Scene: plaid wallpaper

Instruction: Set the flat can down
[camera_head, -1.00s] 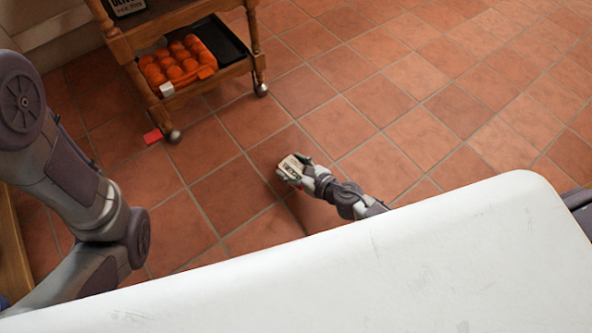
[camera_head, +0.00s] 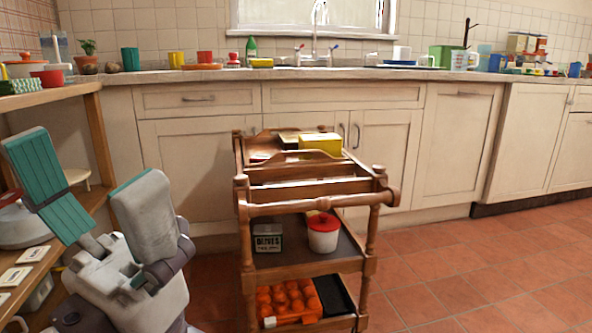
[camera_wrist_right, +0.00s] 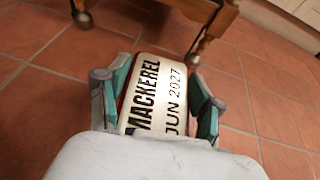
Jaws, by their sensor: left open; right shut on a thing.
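The flat can (camera_wrist_right: 155,95) is pale with dark lettering, "MACKEREL JUN 2027", and a bit of red at its edge. It shows in the right wrist view between the teal-lined fingers of my right gripper (camera_wrist_right: 162,88), which is shut on it. Tiled floor lies beyond the can; whether the can touches anything else cannot be told. My left gripper (camera_head: 88,185) is open and empty at the left of the head view, beside the wooden shelf. My right gripper and the flat can are outside the head view.
A wooden trolley (camera_head: 312,186) stands mid-view, bearing a yellow box (camera_head: 320,144), a dark tin (camera_head: 267,237), a red-lidded white pot (camera_head: 323,234) and orange items (camera_head: 289,302). A shelf (camera_head: 50,96) is at left, a crowded counter (camera_head: 420,73) behind. Floor (camera_head: 440,270) at right is clear.

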